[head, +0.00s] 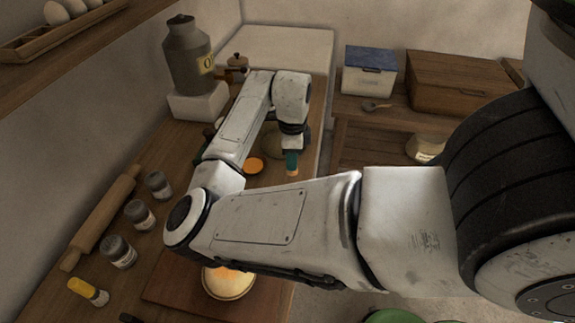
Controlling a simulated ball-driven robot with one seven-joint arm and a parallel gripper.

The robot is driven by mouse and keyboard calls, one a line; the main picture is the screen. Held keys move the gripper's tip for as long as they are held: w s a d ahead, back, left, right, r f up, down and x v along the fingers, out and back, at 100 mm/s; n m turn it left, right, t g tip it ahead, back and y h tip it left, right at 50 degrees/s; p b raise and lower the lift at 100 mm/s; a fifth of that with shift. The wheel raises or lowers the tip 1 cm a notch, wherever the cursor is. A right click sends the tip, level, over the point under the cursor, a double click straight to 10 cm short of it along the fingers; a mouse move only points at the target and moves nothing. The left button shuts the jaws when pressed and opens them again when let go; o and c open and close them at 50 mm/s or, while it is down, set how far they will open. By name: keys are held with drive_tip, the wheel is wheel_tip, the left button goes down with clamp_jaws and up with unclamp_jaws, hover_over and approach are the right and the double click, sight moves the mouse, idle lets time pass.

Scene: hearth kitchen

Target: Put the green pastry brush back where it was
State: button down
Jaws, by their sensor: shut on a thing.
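The green pastry brush (292,163) hangs below the end of my arm, over the far part of the wooden counter near its right edge. Its green part is up and its pale tan end points down. My gripper (292,150) is shut on it; the fingers are small and mostly hidden by my wrist. I cannot tell whether the brush's lower end touches the counter. Part of the counter is hidden behind my arm.
An orange disc (253,166) and a dull green round thing (271,146) lie close left of the brush. Several jars (119,252), a rolling pin (101,217) and a yellow-topped item (88,291) line the left. A milk can (188,55) stands behind.

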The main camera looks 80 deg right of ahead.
drive_tip(key=shift+w+d+f, duration=0.15)
drive_tip(key=shift+w+f, duration=0.3)
drive_tip(key=shift+f, duration=0.05)
drive_tip(key=shift+w+f+p, duration=0.15)
drive_tip(key=shift+f+p, duration=0.4)
drive_tip(key=shift+f, duration=1.25)
drive_tip(key=shift+f, duration=0.15)
drive_tip(key=c, duration=0.9)
unclamp_jaws()
wheel_tip(320, 180, up, 12)
drive_tip(key=b, duration=0.1)
drive_tip(key=shift+r+b, duration=0.2)
drive_tip(key=shift+b, duration=0.2)
drive_tip(key=shift+f, duration=0.1)
